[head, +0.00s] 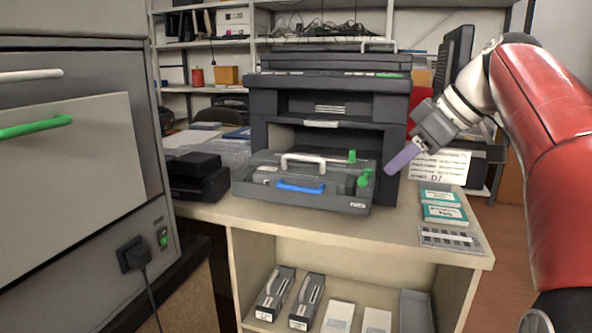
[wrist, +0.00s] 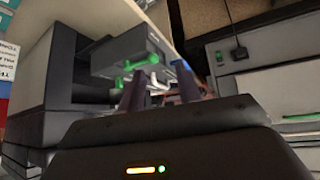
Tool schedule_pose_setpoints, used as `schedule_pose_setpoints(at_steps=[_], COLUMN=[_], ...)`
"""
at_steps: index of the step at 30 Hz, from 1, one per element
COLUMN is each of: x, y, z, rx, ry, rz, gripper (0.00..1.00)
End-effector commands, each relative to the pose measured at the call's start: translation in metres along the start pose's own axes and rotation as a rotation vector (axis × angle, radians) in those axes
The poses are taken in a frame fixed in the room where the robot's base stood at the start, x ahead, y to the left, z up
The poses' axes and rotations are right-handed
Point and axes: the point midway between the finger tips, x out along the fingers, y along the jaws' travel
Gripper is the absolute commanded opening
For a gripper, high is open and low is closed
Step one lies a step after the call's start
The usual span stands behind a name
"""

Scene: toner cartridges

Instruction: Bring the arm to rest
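My red arm comes in from the right side of the head view. My gripper (head: 390,170) hangs in the air at the right front of the dark printer (head: 330,100), its purple finger pointing down and left. In the wrist view my gripper (wrist: 158,84) shows two fingers apart with nothing between them, so it is open and empty. Beyond the fingers, the printer's pulled-out grey unit (wrist: 135,50) shows with its green knob and white handle. In the head view this unit (head: 262,185) has a white handle, a blue handle and green knobs. I cannot tell the exact gap to it.
The counter (head: 400,235) carries teal-and-white boxes (head: 443,213), a labelled strip (head: 452,240) and a black device (head: 198,178). A white sign (head: 440,167) stands behind my gripper. Dark cartridges (head: 307,300) and pale boxes lie on the lower shelf. A grey cabinet (head: 70,190) stands left.

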Motion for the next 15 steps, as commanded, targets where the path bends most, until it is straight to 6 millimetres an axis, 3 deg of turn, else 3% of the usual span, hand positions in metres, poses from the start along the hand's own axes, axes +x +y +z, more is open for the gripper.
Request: schedule_pose_setpoints(at_steps=[5, 8, 15], x=[0.025, 0.043, 0.087], y=[-0.042, -0.073, -0.146], z=[0.021, 0.048, 0.142], rx=[0.194, 0.336, 0.621], ry=[-0.087, -0.142, -0.221], rz=[0.063, 0.132, 0.326], gripper=[0.34, 0.34, 0.34])
